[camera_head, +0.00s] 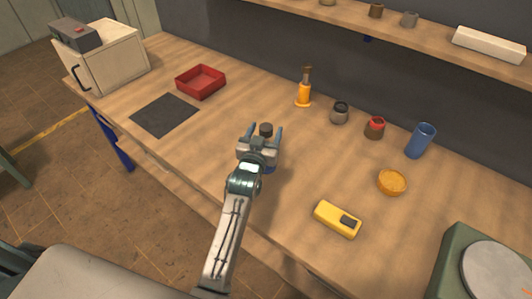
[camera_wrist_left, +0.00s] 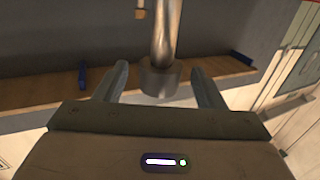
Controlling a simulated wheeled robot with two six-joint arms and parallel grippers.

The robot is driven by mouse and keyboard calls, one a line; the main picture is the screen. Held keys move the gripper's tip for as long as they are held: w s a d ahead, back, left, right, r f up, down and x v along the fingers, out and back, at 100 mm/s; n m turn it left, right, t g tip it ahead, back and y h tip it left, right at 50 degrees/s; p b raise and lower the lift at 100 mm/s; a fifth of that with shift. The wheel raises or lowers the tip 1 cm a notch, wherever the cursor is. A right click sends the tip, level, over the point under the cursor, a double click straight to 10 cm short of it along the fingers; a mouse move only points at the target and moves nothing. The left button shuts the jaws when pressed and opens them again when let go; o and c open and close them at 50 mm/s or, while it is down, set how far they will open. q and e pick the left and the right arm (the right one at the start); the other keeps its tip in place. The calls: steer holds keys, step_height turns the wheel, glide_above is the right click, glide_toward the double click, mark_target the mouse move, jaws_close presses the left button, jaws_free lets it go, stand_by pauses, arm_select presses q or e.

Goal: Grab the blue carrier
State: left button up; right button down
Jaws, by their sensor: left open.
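My left gripper (camera_head: 265,132) is open over the middle of the bench, with its fingers on either side of an upright object with a dark round top (camera_head: 266,129). A bit of blue (camera_head: 270,169) shows low beside the gripper. It looks like part of this object, likely the blue carrier, but the gripper hides most of it. In the left wrist view, a metal post with a wide dark end (camera_wrist_left: 158,78) stands between the open fingers (camera_wrist_left: 158,88), with a visible gap on each side. My right gripper is not in view.
A yellow device (camera_head: 337,219), an amber dish (camera_head: 392,182) and a blue cup (camera_head: 420,141) are to the right. An orange-based tool (camera_head: 304,94) and small jars (camera_head: 340,113) stand behind. A red tray (camera_head: 201,82) and dark mat (camera_head: 164,115) lie left. Bench between is clear.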

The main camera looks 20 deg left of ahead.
mark_target(268, 125)
arm_select(q)
steer(key=shift+w, duration=1.55)
steer(key=shift+s, duration=0.1)
steer(key=shift+c, duration=0.9)
steer(key=shift+r, duration=0.1)
jaws_close()
